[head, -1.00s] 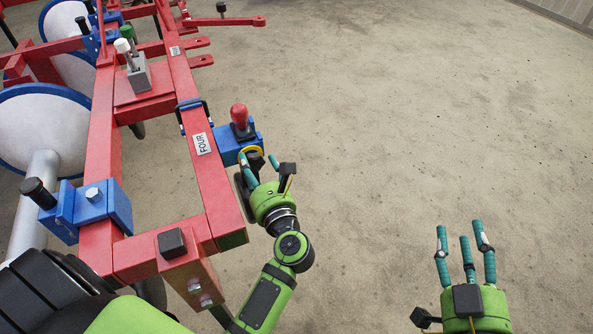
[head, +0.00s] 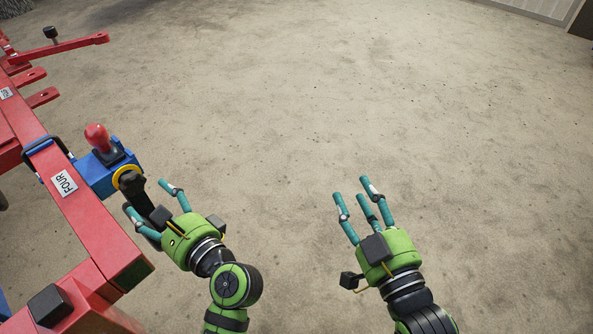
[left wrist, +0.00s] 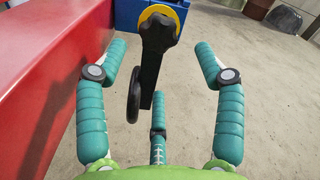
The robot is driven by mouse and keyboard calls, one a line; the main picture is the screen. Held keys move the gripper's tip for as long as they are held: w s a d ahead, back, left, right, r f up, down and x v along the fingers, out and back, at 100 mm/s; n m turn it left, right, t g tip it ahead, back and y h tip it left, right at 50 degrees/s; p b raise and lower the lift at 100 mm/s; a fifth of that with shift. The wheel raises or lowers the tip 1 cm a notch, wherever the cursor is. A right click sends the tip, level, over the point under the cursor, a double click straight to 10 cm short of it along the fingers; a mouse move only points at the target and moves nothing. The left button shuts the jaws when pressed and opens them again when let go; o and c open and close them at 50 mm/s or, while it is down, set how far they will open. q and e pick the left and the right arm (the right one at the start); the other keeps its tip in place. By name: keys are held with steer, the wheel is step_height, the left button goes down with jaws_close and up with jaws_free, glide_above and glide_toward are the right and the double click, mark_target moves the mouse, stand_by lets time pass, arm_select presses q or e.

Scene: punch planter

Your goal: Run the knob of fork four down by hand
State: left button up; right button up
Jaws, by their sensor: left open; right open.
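The fork marked FOUR (head: 64,184) is a blue block (head: 95,172) on the red frame at the left of the head view. It carries a red knob (head: 97,138) on top and a yellow ring with a black lobed knob (head: 128,178) on its near side. In the left wrist view the black knob (left wrist: 159,32) sits in front of the yellow ring (left wrist: 163,12), with a black bar and disc below it. My left gripper (head: 150,205) is open, its fingers either side of the black bar, short of the knob. My right gripper (head: 360,203) is open and empty over bare ground.
The red frame (head: 100,235) runs down the left side, close to my left gripper; it also fills the left of the left wrist view (left wrist: 35,70). A red arm (head: 60,48) juts out at the far left. The ground to the right is clear.

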arm_select(q)
steer(key=w+d+r+m+t+h+p, duration=0.35)
steer(key=d+r+m+t, duration=0.2)
steer(key=m, duration=0.55)
steer(key=w+d+r+m+t+h+p, duration=0.2)
steer(key=d+r+m+t+h+p, duration=0.15)
steer(key=d+m, duration=0.6)
steer(key=d+f+m+g+h+p, duration=0.1)
steer(key=d+f+m+h+p, duration=0.2)
steer(key=m, duration=1.1)
steer(key=w+d+f+m+g+h+p, duration=0.1)
steer(key=d+f+m+g+h+p, duration=0.1)
steer(key=d+m+h, duration=0.6)
step_height(320, 180, down, 2)
steer(key=m+h+p, duration=0.1)
steer(key=m, duration=0.5)
steer(key=shift+d, duration=0.3)
steer(key=shift+m, duration=0.25)
